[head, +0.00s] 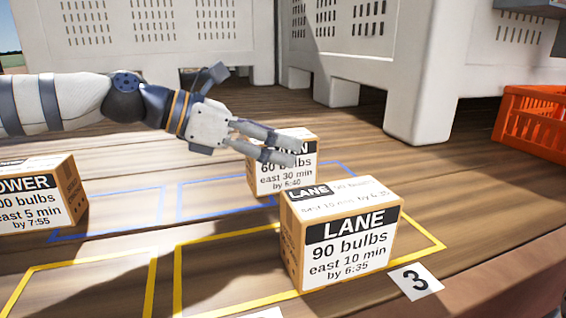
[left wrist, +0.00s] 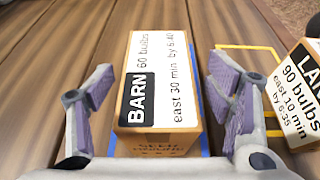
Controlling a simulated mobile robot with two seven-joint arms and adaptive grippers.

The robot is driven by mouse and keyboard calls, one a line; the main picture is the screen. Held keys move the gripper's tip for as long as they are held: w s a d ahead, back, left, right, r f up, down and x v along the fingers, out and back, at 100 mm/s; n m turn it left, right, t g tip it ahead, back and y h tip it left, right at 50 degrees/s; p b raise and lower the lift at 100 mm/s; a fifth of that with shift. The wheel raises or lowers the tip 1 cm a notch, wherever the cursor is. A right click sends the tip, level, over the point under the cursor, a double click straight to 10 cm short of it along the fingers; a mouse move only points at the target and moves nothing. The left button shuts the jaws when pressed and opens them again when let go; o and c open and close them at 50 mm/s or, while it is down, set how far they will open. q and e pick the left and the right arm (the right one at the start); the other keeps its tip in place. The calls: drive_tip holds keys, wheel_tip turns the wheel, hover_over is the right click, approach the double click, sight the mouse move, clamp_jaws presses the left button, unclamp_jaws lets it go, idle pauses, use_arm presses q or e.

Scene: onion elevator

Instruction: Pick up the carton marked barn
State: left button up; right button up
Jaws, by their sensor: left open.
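The carton marked barn (head: 285,178) stands in the head view behind the lane carton, its label partly hidden by my gripper's fingers. In the left wrist view the barn carton (left wrist: 158,80) lies between the two fingers, with a gap on each side. My left gripper (head: 281,146) is open at the carton's top, and its fingers also show in the left wrist view (left wrist: 160,105). My right gripper is not in view.
Another carton (head: 36,198) is at left. White bins (head: 160,35) stand behind, an orange crate (head: 530,125) at right.

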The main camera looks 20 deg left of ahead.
use_arm(q)
drive_tip(key=shift+w+d+f, duration=0.4)
drive_tip(key=shift+d+f, duration=0.05)
drive_tip(key=shift+r, duration=0.25)
drive_tip(key=shift+c, duration=0.8)
drive_tip(key=c, duration=1.5)
drive_tip(key=shift+r+p, duration=0.3)
drive_tip(key=shift+r, duration=1.55)
drive_tip(key=s+d+r+p, duration=0.1)
drive_tip(key=s+d+r, duration=0.8)
drive_tip(key=d, duration=0.1)
drive_tip(key=shift+s+d+r, duration=0.2)
drive_tip(key=shift+s, duration=0.05)
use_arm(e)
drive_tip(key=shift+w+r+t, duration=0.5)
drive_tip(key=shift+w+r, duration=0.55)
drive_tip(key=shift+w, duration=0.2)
